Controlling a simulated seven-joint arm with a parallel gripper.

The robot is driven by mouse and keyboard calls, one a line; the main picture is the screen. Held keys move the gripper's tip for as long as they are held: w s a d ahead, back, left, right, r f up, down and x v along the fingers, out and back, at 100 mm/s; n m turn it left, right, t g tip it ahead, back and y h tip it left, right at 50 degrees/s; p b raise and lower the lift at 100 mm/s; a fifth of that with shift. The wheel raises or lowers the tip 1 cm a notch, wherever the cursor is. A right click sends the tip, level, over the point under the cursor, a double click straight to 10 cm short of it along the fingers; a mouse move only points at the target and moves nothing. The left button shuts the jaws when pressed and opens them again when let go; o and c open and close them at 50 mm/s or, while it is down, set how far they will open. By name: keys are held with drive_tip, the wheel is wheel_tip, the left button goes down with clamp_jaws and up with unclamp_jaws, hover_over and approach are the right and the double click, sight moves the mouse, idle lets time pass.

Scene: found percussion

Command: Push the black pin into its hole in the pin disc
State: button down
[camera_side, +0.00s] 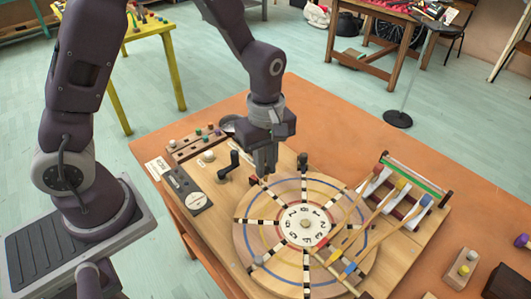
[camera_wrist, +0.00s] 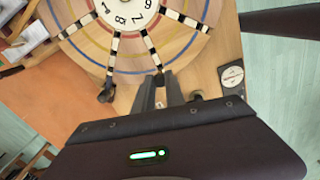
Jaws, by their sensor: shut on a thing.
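The pin disc (camera_side: 262,222) is a round wooden wheel with blue and red rings, striped black-and-white spokes and a white numbered dial (camera_side: 305,230) at its centre. In the wrist view, the disc (camera_wrist: 82,22) fills the upper left and centre. My gripper (camera_side: 265,173) points down at the disc's far rim, near the outer end of a spoke. In the wrist view, its fingers (camera_wrist: 159,76) are close together at the rim. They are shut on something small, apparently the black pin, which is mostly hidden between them. I cannot make out its hole.
A black crank (camera_side: 230,162) stands left of my gripper, and a dark knob (camera_side: 302,161) stands at the rim to its right. Mallets (camera_side: 352,245) lie across the disc's right side. A small keyed instrument (camera_side: 396,196) stands behind them. The orange table (camera_side: 350,125) is clear at the back.

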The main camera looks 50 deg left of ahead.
sight(266, 180)
drive_tip(key=shift+f, duration=0.9)
drive_tip(key=shift+f, duration=1.55)
idle(0.4)
drive_tip(key=c, duration=1.3)
unclamp_jaws()
